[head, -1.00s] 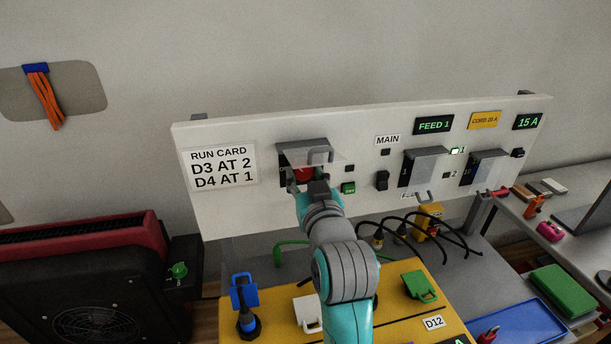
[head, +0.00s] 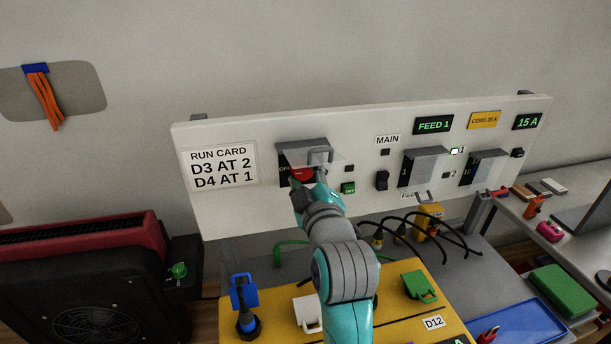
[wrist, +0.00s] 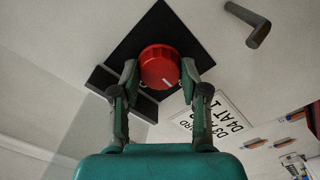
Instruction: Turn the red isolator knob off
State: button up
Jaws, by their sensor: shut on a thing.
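The red isolator knob (wrist: 160,66) sits on a black square plate (wrist: 157,25) that looks like a diamond in the wrist view. My gripper (wrist: 160,74) has one finger on each side of the knob and is shut on it. In the head view, the red knob (head: 302,173) shows partly under a grey hood, behind my gripper (head: 308,182). A label, apparently "OFF", shows on the plate left of the knob.
The white panel (head: 224,217) carries a run card (head: 221,168) on the left. A grey hood (head: 300,147) overhangs the knob, and a green button (head: 348,188) is close to its right. A main switch (head: 382,180) and grey covers are farther right.

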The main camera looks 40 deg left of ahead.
jog(key=shift+n, duration=0.5)
jog(key=o, duration=1.1)
jog(key=shift+o, duration=0.2)
jog(key=v, duration=1.2)
